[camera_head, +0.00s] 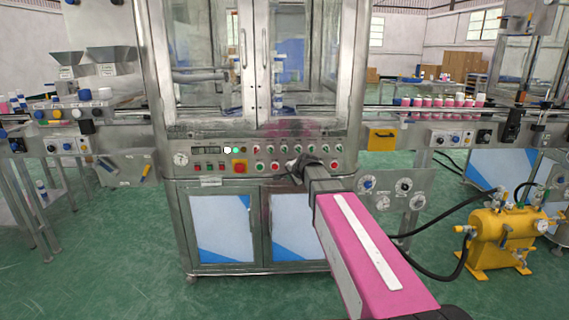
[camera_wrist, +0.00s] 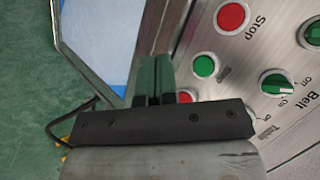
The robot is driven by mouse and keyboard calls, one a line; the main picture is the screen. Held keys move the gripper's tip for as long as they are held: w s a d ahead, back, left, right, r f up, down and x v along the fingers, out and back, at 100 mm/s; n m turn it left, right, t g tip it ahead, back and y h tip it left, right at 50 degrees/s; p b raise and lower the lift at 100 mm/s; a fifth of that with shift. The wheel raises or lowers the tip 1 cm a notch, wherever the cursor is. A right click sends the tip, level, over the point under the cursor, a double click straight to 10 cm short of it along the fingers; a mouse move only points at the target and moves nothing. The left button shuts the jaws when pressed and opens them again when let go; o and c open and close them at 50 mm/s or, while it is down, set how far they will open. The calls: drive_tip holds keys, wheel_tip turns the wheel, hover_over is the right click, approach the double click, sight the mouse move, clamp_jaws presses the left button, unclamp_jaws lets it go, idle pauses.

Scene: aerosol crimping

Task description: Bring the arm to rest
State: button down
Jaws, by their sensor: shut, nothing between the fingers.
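My gripper (camera_head: 298,168) is in front of the control panel (camera_head: 215,165) of the steel machine, at the end of my extended arm. In the wrist view my gripper (camera_wrist: 154,72) shows its two dark green fingers pressed together, with nothing between them. A red Stop button (camera_wrist: 231,17) is at the upper right. Whether the fingertips touch the panel cannot be told.
A Belt knob (camera_wrist: 277,84) is to the right of the fingers. The machine's glass doors (camera_head: 290,60) are above the panel. A conveyor with pink cans (camera_head: 440,102) runs at right. A yellow tank (camera_head: 505,240) with black hoses stands at lower right. Green floor lies open at left.

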drive_tip(key=s+d+f+n+g+h, duration=0.1)
drive_tip(key=s+d+f+n+g, duration=0.2)
drive_tip(key=s+f, duration=0.4)
drive_tip(key=s+d+f+n+g+h, duration=0.1)
drive_tip(key=s+d+f+n+g, duration=0.2)
drive_tip(key=s, duration=0.9)
drive_tip(key=s+d+f+n+g+h, duration=0.1)
drive_tip(key=s+d+f+n, duration=0.3)
drive_tip(key=s+f, duration=0.6)
drive_tip(key=shift+s+f+n+g+h, duration=0.3)
drive_tip(key=shift+f+g+h, duration=0.1)
drive_tip(key=shift+g, duration=0.5)
drive_tip(key=shift+w, duration=0.1)
